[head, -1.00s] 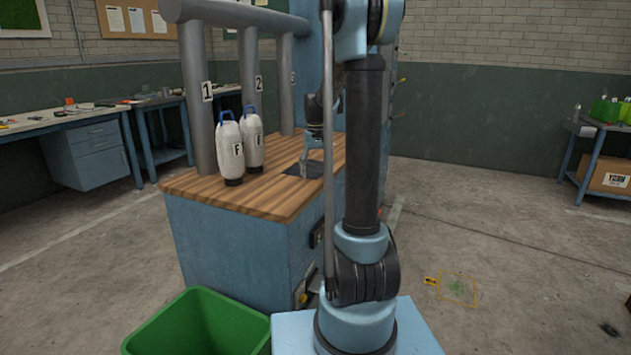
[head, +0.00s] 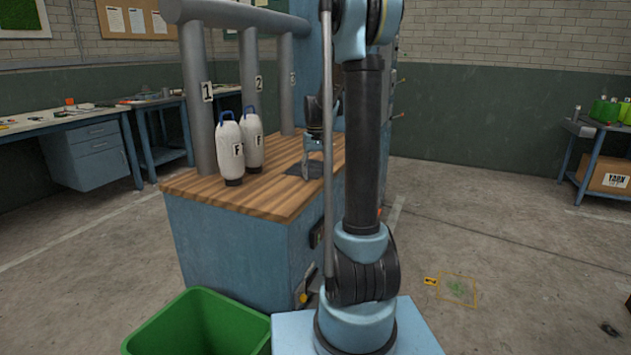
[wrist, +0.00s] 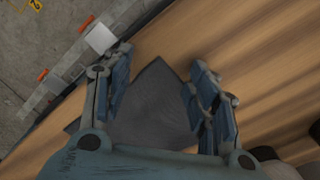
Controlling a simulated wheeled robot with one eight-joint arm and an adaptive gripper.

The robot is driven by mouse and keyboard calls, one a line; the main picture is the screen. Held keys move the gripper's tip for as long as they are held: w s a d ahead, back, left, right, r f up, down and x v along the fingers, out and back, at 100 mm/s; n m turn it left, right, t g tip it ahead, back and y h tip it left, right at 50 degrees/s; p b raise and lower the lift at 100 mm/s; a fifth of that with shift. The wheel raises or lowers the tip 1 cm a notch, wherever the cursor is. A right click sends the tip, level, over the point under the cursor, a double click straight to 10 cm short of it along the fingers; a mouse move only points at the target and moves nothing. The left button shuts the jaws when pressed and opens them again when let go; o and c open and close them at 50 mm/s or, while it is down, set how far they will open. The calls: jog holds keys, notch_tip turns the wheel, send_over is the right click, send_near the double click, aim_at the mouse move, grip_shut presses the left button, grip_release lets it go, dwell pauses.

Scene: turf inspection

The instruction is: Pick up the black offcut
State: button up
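A dark grey-black flat piece, which looks like the black offcut (head: 297,169), lies on the wooden bench top in the head view. It also shows in the wrist view (wrist: 158,105) as a dark sheet with a pointed far corner. My gripper (head: 307,176) is over it, pointing down. In the wrist view the two fingers of my gripper (wrist: 158,80) are apart, with the dark sheet visible between them. I cannot tell the exact height of the fingertips above it. Part of the sheet is hidden by the gripper.
A green bin (head: 200,330) is on the floor in front. A small dark scrap (head: 609,329) lies on the floor at right.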

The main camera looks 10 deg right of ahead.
jog(key=shift+d, duration=0.1)
jog(key=shift+c, duration=0.5)
jog(key=shift+r, duration=0.25)
jog(key=shift+c, duration=0.9)
notch_tip(320, 180, up, 3)
jog(key=shift+f, duration=0.1)
grip_shut()
notch_tip(320, 180, up, 9)
jog(key=shift+f, duration=0.2)
notch_tip(320, 180, up, 9)
